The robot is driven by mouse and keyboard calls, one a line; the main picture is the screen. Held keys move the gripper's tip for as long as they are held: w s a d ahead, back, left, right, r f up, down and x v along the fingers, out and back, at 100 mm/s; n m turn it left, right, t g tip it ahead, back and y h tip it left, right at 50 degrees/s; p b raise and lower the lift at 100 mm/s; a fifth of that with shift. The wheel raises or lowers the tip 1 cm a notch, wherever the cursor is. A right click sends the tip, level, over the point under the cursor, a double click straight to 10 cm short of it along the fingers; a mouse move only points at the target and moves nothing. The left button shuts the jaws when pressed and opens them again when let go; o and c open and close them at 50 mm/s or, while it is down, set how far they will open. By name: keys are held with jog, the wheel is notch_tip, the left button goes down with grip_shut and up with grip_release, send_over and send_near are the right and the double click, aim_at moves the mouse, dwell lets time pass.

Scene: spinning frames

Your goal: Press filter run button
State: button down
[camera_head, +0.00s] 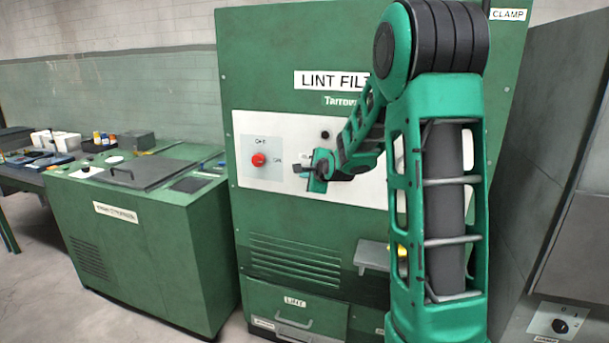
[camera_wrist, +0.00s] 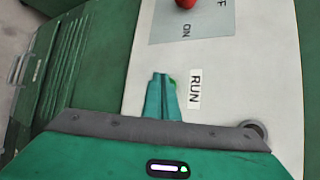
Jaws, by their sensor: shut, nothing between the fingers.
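The lint filter cabinet (camera_head: 290,215) is tall and green, with a pale control panel (camera_head: 285,128) on its front. My gripper (camera_head: 300,169) is in front of this panel, right of the red button (camera_head: 258,160). In the wrist view my gripper (camera_wrist: 161,76) is shut and empty, its fingertips beside the RUN label (camera_wrist: 195,88). A small bright green button (camera_wrist: 173,82) shows at the edge of the fingertips and is mostly hidden by them. I cannot tell whether the fingertips touch it. The red button also shows at the top of the wrist view (camera_wrist: 186,3).
A dark round knob (camera_head: 325,134) sits above my gripper on the panel. A small grey shelf (camera_head: 373,255) juts out lower down, beside my arm. A LINT drawer (camera_head: 295,312) is at the bottom. A lower green machine (camera_head: 140,240) stands to the left.

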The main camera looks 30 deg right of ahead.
jog(key=shift+w+d, duration=0.35)
jog(key=shift+d, duration=0.15)
dwell(0.9)
jog(key=shift+a, duration=0.1)
jog(key=shift+s+a, duration=0.6)
jog(key=shift+a, duration=0.15)
jog(key=s+a, duration=0.1)
jog(key=a, duration=0.1)
jog(key=s+a, duration=0.2)
dwell(0.7)
dwell(0.6)
